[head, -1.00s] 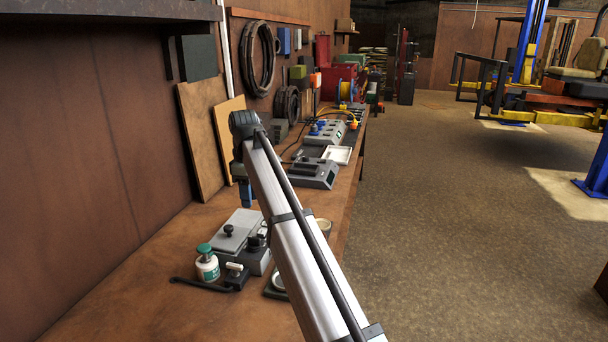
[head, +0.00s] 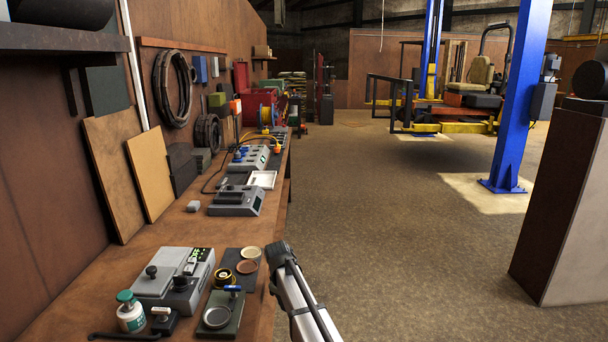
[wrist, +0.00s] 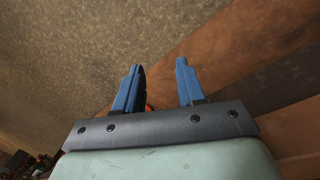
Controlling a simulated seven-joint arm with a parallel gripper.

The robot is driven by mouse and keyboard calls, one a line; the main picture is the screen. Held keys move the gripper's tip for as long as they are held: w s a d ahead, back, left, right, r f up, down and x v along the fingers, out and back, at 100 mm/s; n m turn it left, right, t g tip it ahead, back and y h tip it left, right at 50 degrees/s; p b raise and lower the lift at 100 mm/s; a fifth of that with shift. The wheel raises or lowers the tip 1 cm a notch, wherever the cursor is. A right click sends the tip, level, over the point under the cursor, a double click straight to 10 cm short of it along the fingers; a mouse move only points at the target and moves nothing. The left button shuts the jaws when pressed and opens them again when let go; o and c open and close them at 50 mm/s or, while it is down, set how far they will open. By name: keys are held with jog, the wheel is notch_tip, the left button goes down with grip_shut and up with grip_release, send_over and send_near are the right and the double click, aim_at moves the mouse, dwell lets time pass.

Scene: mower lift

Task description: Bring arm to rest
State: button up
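My gripper (wrist: 158,66) shows in the wrist view with its two blue fingers spread apart and nothing between them. Floor lies to the left of the fingers and brown wooden surfaces lie behind and to the right. In the head view the silver arm (head: 301,300) is mine; it rises from the bottom edge at the front edge of the workbench. The gripper itself is hidden in the head view.
The workbench (head: 75,285) runs along the left wall. A grey device (head: 150,287), a white bottle with a green cap (head: 130,316) and a dark plate with a round dish (head: 232,326) stand near. Farther back is another grey device (head: 236,201). Open floor (head: 400,250) lies to the right.

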jog(key=s+d+f+m+g, duration=0.25)
jog(key=s+d+f, duration=0.55)
jog(key=s+f, duration=0.4)
jog(key=s+d+f+m+g, duration=0.25)
jog(key=s+d+f, duration=0.45)
jog(key=s+f, duration=0.6)
jog(key=s+d+f+m+g, duration=0.1)
jog(key=s+f, duration=0.3)
jog(key=s, duration=0.6)
jog(key=s+d+f+m+g+y, duration=0.1)
jog(key=s+d+f+m, duration=0.2)
jog(key=s, duration=0.7)
jog(key=s+d+f+m+g, duration=0.1)
jog(key=s+f, duration=0.4)
jog(key=s, duration=0.5)
jog(key=shift+d+m, duration=0.5)
jog(key=shift+d, duration=0.65)
jog(key=shift+s, duration=0.1)
